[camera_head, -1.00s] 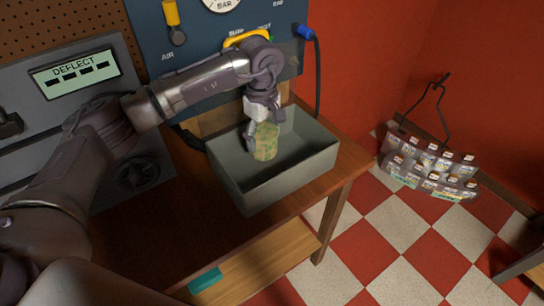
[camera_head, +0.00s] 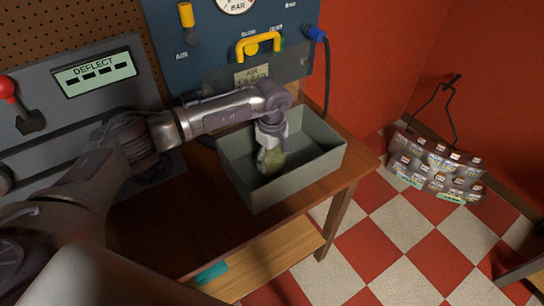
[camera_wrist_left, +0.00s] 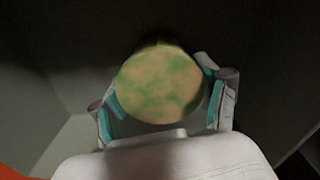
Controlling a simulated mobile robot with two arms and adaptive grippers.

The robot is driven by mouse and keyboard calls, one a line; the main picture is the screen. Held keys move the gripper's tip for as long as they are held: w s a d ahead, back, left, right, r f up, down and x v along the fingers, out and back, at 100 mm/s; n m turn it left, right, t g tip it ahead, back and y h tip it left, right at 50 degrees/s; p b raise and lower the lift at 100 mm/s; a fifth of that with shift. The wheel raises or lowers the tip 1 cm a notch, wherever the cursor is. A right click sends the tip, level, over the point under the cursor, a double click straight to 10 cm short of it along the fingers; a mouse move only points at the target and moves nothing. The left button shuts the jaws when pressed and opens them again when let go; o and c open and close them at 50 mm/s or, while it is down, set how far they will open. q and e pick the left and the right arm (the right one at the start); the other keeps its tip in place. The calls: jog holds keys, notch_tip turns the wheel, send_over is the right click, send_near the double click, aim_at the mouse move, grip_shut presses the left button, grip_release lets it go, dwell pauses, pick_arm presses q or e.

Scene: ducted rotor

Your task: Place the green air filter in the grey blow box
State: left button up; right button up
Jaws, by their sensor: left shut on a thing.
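The green air filter (camera_head: 272,160) is a mottled green and yellow cylinder. It is inside the grey blow box (camera_head: 262,203), low between its walls. My left gripper (camera_head: 268,158) reaches down into the box and is shut on the filter. In the left wrist view the filter's round end (camera_wrist_left: 158,84) sits between the two teal-padded fingers (camera_wrist_left: 162,108). Whether the filter touches the box floor cannot be told. My right gripper is not in view.
The box stands on a wooden table (camera_head: 344,170) near its right end. Behind it is a blue panel with a yellow handle (camera_head: 258,44) and a blue-plugged hose (camera_head: 326,75). A rack of small packets (camera_head: 436,168) hangs at the right wall.

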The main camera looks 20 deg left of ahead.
aim_at(272, 154)
pick_arm(q)
jog(key=o, duration=1.2)
jog(key=shift+r, duration=0.1)
jog(key=shift+r+p, duration=0.2)
jog(key=shift+p, duration=0.15)
jog(key=shift+r+b, duration=0.35)
notch_tip(272, 154, up, 11)
jog(key=b, duration=0.3)
